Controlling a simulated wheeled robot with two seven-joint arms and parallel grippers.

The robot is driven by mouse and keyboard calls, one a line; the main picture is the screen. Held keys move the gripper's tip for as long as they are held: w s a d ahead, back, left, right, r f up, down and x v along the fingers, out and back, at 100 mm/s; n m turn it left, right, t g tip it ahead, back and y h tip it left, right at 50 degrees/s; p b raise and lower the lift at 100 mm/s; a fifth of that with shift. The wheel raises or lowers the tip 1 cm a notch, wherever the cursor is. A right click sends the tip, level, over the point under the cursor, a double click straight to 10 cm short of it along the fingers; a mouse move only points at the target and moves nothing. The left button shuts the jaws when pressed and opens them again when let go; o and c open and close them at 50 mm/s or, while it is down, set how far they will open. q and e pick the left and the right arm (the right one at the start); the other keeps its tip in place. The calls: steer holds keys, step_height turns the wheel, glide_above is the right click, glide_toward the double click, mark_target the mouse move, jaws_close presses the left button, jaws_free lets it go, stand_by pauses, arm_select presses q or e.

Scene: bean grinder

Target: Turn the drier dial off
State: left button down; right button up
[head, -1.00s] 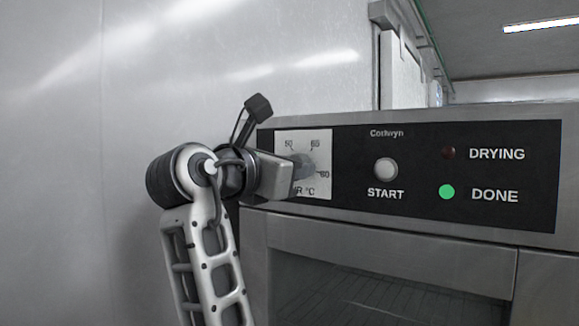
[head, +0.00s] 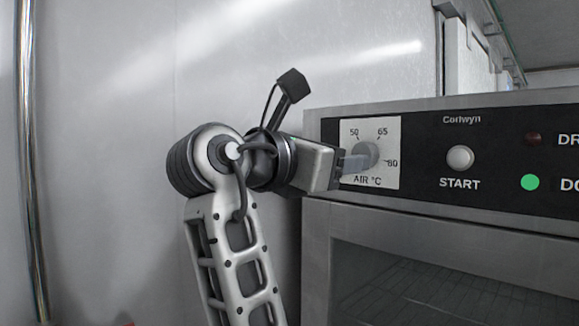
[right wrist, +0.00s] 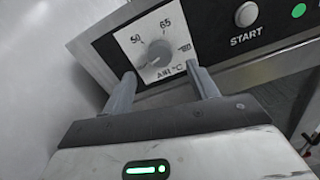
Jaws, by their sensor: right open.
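The drier dial (head: 367,155) is a round grey knob on a white plate marked 50, 65, 80 and AIR °C. In the right wrist view the dial (right wrist: 158,53) lies just beyond and between my fingertips. Its pointer position is too unclear to read. My right gripper (head: 356,163) is beside the dial at its left in the head view. In the right wrist view my right gripper (right wrist: 161,73) is open, with its two fingers apart and nothing between them. My left gripper is in neither view.
The drier's glass door (head: 430,285) is below. A smooth metal wall stands behind and to the left.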

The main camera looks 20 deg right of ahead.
steer(key=b+v, duration=0.1)
steer(key=v, duration=0.9)
steer(key=shift+f, duration=0.1)
